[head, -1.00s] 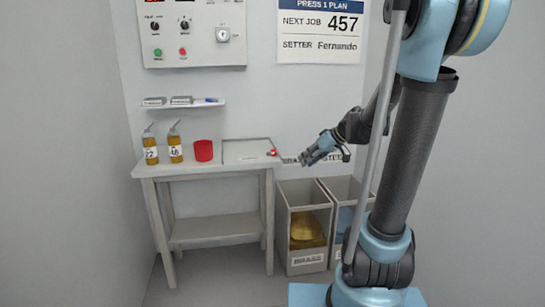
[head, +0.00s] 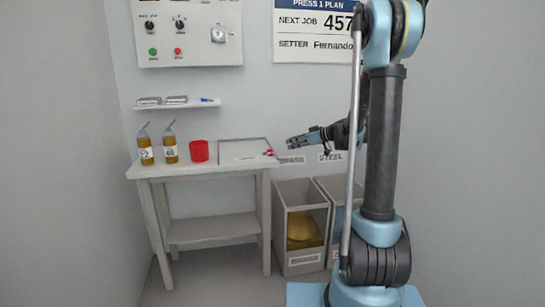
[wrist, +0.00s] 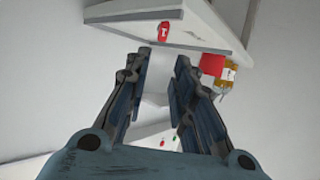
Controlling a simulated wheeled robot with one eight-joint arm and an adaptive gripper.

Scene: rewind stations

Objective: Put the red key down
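The red key (head: 268,152) lies on the right end of the table top (head: 205,166), at the right edge of a flat pale tray or mat (head: 240,150). In the wrist view the red key (wrist: 165,31), with a white mark on it, rests on the pale surface beyond my fingertips. My gripper (head: 290,142) is just right of the key and a little above table height. In the wrist view my gripper (wrist: 161,60) has its two fingers apart, with nothing between them and the key clear of them.
A red cup (head: 199,151) and two amber bottles (head: 146,150) stand on the table's left part. Two bins (head: 301,225) are on the floor right of the table. A narrow shelf (head: 178,105) and a control panel (head: 188,35) are on the wall above.

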